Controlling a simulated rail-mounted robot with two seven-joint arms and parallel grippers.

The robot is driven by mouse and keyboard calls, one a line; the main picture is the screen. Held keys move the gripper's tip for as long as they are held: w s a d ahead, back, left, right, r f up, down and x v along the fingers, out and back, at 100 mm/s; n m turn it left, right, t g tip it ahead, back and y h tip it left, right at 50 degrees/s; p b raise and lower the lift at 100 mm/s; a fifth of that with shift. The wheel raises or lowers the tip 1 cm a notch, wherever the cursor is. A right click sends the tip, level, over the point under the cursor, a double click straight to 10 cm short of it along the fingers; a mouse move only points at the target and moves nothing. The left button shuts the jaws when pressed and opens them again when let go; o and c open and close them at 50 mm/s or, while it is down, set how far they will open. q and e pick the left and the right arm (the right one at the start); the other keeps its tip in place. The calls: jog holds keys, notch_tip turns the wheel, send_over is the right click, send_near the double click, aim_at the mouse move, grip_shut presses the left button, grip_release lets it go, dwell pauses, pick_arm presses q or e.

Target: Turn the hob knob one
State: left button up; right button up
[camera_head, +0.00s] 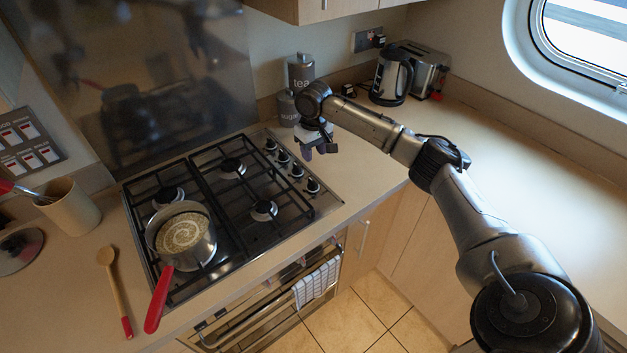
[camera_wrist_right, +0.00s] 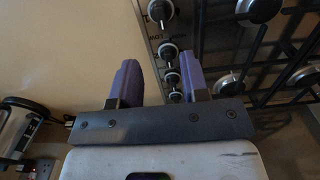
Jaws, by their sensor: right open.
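The gas hob (camera_head: 325,205) is set in the counter. A row of several black-and-silver knobs (camera_head: 297,171) runs along its right side; I cannot tell which is knob one. In the right wrist view the row of knobs (camera_wrist_right: 168,50) shows beyond and between my fingers. My right gripper (camera_head: 320,149) hangs above the counter just right of the knob row, pointing down. Its two purple fingers (camera_wrist_right: 158,82) are apart with nothing between them, and no contact with a knob shows. My left gripper is not in view.
A pan (camera_head: 183,238) with a red handle sits on the front left burner. Tea (camera_head: 300,70) and sugar (camera_head: 287,108) canisters stand behind my right gripper. A kettle (camera_head: 391,80) and toaster (camera_head: 428,72) stand at the back. The right-hand counter (camera_head: 520,150) is clear.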

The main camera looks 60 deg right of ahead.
aim_at(314, 182)
notch_tip(314, 182, down, 12)
jog(key=shift+f+p, duration=0.1)
jog(key=shift+p, duration=0.35)
jog(key=shift+c, duration=0.4)
